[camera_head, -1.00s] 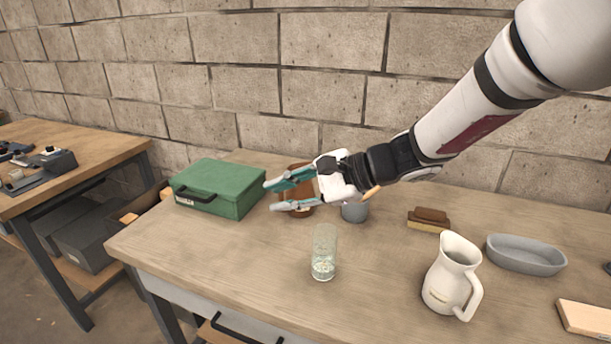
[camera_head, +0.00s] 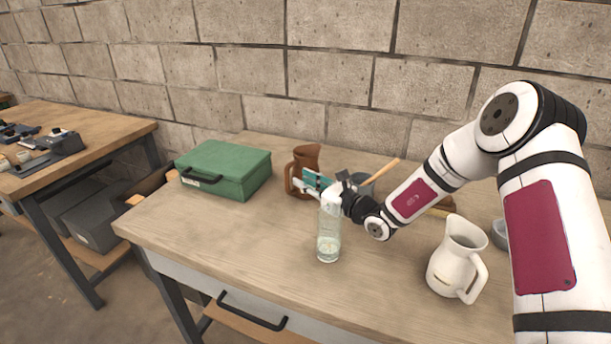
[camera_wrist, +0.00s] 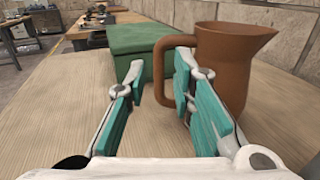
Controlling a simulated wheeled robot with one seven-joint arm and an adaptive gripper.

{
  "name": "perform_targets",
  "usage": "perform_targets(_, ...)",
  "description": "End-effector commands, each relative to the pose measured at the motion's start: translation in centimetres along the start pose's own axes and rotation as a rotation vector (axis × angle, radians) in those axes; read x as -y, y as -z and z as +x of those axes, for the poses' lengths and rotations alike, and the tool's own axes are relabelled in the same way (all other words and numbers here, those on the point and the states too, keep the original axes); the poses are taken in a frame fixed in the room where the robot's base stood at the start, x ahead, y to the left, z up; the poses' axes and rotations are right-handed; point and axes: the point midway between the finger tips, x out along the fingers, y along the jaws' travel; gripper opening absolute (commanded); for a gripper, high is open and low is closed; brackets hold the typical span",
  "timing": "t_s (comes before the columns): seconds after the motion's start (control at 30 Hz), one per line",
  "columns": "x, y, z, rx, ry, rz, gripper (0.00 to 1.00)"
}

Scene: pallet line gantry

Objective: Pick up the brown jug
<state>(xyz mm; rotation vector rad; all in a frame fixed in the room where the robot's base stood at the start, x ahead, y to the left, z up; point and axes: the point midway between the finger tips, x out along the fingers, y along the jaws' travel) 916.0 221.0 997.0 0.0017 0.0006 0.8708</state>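The brown jug (camera_head: 307,160) stands upright on the table, right of the green box, with its handle on its left side. It also shows close up in the wrist view (camera_wrist: 232,70), right of centre. My gripper (camera_head: 308,183) is low in front of the jug and points toward its handle side.
A glass (camera_head: 328,240) stands just in front of my gripper. A green box (camera_head: 225,170) is to the left. A grey pot with a wooden handle (camera_head: 366,186) is behind my wrist, and a white pitcher (camera_head: 458,258) is at the right. The table's front left is clear.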

Motion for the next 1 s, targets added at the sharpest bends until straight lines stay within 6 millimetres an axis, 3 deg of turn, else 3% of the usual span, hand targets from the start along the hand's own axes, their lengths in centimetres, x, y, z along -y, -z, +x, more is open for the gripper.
perform_targets(0.17,-0.1,3.0,0.1,-0.001,-0.002,0.001,0.23)
perform_targets(0.47,-0.2,2.8,2.3,0.001,-0.005,-0.002,0.23)
perform_targets(0.8,-0.1,2.8,7.1,0.001,-0.003,-0.002,0.23)
perform_targets(1.0,-0.1,2.7,7.6,0.000,-0.002,-0.001,0.23)
